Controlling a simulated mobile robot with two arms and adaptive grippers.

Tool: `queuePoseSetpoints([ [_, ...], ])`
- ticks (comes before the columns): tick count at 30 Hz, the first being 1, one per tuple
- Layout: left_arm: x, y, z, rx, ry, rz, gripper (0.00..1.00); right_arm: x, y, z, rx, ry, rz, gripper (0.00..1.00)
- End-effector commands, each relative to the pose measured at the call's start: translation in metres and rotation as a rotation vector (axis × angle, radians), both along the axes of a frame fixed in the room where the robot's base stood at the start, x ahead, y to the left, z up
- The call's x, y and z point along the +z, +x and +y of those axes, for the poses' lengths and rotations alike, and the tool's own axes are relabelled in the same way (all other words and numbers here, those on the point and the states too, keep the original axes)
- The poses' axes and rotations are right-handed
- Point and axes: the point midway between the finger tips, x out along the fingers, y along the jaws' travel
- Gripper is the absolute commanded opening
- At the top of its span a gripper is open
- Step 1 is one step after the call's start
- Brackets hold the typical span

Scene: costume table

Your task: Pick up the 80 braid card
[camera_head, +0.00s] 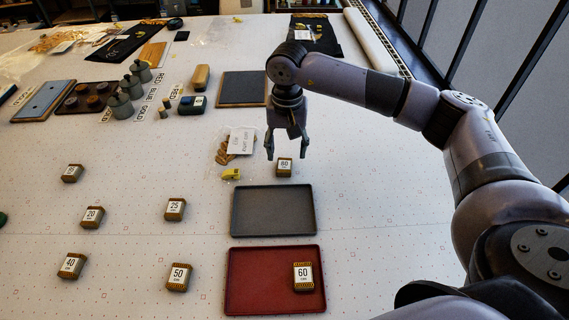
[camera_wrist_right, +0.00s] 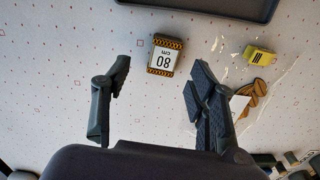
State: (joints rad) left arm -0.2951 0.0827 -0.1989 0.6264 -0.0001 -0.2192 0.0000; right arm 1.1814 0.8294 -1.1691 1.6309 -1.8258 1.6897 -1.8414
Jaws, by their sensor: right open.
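The 80 braid card (camera_head: 284,167) is a small block with a white label and dark-and-gold patterned ends. It lies on the table just beyond the grey tray (camera_head: 273,211). In the right wrist view the 80 braid card (camera_wrist_right: 165,55) shows its label upside down, ahead of the fingers. My right gripper (camera_head: 287,156) is open and empty, above and near the card. In the wrist view its two fingers (camera_wrist_right: 158,95) stand wide apart, and the card is past their tips, not between them. My left gripper is not in view.
A red tray (camera_head: 240,280) holds the 60 card (camera_head: 303,276). Cards 50 (camera_head: 179,277), 25 (camera_head: 175,209) and others lie to the left. A yellow clip (camera_head: 230,174) and a clear bag of brown pieces (camera_head: 236,144) lie left of the 80 card. Table right of it is clear.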

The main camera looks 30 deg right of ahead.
Motion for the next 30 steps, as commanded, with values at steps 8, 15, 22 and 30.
queuePoseSetpoints([
  [8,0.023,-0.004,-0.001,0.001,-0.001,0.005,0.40,-0.032,0.004,0.004,0.000,0.000,0.005,0.53],
  [15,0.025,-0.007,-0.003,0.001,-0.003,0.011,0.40,-0.053,0.005,0.003,-0.001,0.000,0.001,0.53],
  [22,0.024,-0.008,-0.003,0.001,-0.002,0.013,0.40,-0.053,0.005,0.004,0.000,0.000,0.001,0.49],
  [30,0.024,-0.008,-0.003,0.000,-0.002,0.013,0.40,-0.052,0.005,0.004,0.000,0.001,0.001,0.31],
])
